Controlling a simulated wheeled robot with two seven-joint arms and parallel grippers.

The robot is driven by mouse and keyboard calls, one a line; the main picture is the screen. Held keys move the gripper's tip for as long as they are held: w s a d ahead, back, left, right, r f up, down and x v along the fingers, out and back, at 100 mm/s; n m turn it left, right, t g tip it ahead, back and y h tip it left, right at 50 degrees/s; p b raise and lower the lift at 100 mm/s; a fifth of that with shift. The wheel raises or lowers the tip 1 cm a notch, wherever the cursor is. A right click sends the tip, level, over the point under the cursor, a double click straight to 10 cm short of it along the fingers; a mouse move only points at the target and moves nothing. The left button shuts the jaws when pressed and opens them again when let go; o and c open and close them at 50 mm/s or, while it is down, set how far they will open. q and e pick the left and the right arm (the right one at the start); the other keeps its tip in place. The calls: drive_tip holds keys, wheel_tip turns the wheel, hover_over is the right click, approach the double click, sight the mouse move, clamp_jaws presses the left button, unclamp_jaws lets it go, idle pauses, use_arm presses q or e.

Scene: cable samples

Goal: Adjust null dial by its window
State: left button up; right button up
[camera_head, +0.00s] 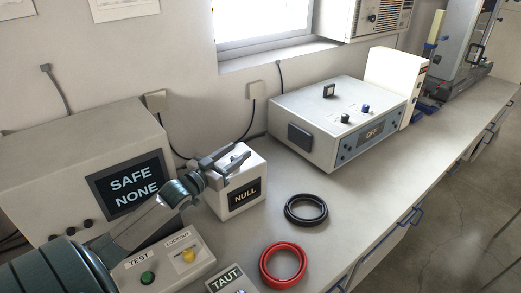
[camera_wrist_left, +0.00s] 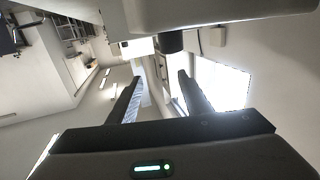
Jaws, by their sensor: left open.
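The null box (camera_head: 257,168) is a small white block on the bench, with a dark window reading NULL (camera_head: 246,194) on its front face. My left gripper (camera_head: 236,162) reaches in from the left and is over the top of this box in the head view. Its jaws are open, and the left wrist view shows the two dark fingers (camera_wrist_left: 160,80) apart with nothing between them. I cannot tell whether the fingers touch the box. My right gripper is not in view.
A large box (camera_head: 66,172) with a SAFE NONE screen stands at the left. A control box (camera_head: 160,262) with a green button and a TAUT plate (camera_head: 229,279) are in front. Black (camera_head: 306,223) and red (camera_head: 264,272) cable coils lie right. An instrument reading OFF (camera_head: 313,103) stands behind.

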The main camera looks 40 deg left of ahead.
use_arm(q)
drive_tip(key=w+d+r+b, duration=0.1)
drive_tip(key=d+r, duration=0.4)
drive_tip(key=d, duration=0.4)
drive_tip(key=shift+w+r+b, duration=0.35)
drive_tip(key=shift+w+b, duration=0.05)
